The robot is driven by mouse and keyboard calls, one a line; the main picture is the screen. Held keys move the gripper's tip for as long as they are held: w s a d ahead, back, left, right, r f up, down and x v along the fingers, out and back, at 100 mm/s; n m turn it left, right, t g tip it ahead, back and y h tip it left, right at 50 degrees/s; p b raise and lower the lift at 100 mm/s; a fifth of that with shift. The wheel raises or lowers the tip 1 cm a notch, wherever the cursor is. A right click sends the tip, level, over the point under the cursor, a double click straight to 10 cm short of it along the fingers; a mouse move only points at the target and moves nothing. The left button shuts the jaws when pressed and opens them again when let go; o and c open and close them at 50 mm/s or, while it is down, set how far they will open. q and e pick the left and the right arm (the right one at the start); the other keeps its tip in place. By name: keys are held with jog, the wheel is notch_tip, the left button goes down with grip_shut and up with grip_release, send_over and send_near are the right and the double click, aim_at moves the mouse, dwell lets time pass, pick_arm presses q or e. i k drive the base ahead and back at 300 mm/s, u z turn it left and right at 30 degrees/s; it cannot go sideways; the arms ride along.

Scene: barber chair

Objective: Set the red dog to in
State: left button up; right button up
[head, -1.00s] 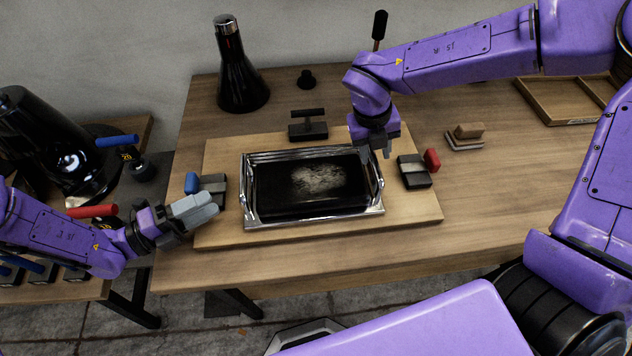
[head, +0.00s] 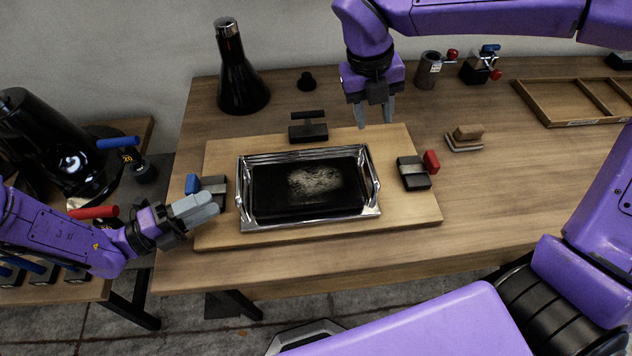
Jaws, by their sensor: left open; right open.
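The red dog (head: 431,162) is a small red knob on the right side of a black and grey block (head: 414,177), on the right of the wooden board (head: 400,220). A matching blue dog (head: 192,184) sits on a block (head: 213,190) at the board's left. Between the blocks lies a black plate in a shiny metal frame (head: 310,221). My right gripper (head: 375,114) is open and empty, raised above the board's back edge, up and left of the red dog and apart from it. My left gripper (head: 203,212) is by the blue dog's block; the gap between its fingers is hard to see.
A black clamp-like piece (head: 309,130) stands behind the frame. A dark flask (head: 241,80) stands at the back left. A brush-like block (head: 466,137) lies right of the board, with a wooden tray (head: 560,98) beyond. The table's front right is clear.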

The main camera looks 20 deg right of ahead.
aim_at(432, 165)
jog(key=k, duration=1)
